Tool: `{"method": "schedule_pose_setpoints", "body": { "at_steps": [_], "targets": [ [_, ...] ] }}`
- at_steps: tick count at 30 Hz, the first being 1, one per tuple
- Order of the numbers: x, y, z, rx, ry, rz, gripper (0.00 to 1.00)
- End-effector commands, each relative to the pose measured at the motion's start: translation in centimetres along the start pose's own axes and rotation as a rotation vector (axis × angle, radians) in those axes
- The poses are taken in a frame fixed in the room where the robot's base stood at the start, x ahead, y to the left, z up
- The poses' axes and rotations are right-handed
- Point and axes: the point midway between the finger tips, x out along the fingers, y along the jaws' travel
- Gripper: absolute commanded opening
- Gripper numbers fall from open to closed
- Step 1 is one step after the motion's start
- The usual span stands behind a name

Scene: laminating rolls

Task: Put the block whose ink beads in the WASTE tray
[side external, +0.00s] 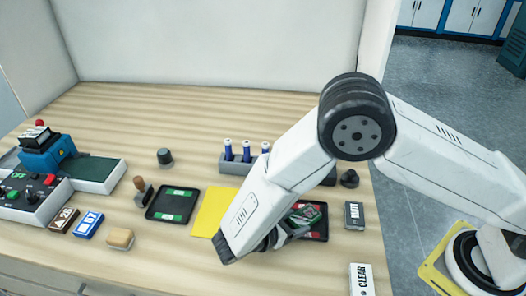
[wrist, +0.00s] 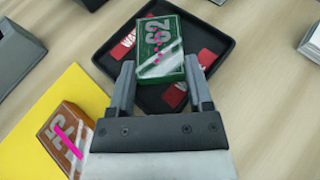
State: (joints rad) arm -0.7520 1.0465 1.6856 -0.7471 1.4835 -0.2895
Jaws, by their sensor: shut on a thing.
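My gripper (wrist: 160,64) is shut on a green block (wrist: 158,45) marked 62, which also shows at the gripper in the side view (side external: 311,211). Pink ink on this block stands in separate dots. The block is over a black tray (wrist: 222,104) with red labels; the visible letters "WA" suggest WASTE. I cannot tell whether the block touches the tray floor. A brown block (wrist: 65,138) lies on a yellow sheet (wrist: 28,128), with a continuous pink stroke on it. My arm hides that brown block in the side view.
A black tray with green labels (side external: 174,204) lies left of the yellow sheet. A rack (side external: 236,165) of blue markers stands behind. A MATT box (side external: 354,215) and CLEAR box (side external: 361,280) are at right. A blue machine (side external: 47,152) and several small blocks are at left.

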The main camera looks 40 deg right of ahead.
Motion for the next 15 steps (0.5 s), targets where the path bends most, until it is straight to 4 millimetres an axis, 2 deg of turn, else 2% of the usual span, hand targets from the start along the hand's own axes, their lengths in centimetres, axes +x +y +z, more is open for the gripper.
{"method": "schedule_pose_setpoints", "body": {
  "at_steps": [1,4,5,7,8,15],
  "targets": [
    [0.55,-0.18,-0.89,-0.01,0.014,0.0,0.0],
    [0.55,-0.18,-0.88,-0.01,0.014,0.0,0.0],
    [0.56,-0.18,-0.88,-0.01,0.014,0.0,0.74],
    [0.56,-0.18,-0.88,-0.01,0.013,0.0,0.97],
    [0.56,-0.18,-0.88,-0.01,0.013,0.0,1.0],
    [0.54,-0.19,-0.88,-0.009,0.014,-0.001,1.0]
  ]
}}
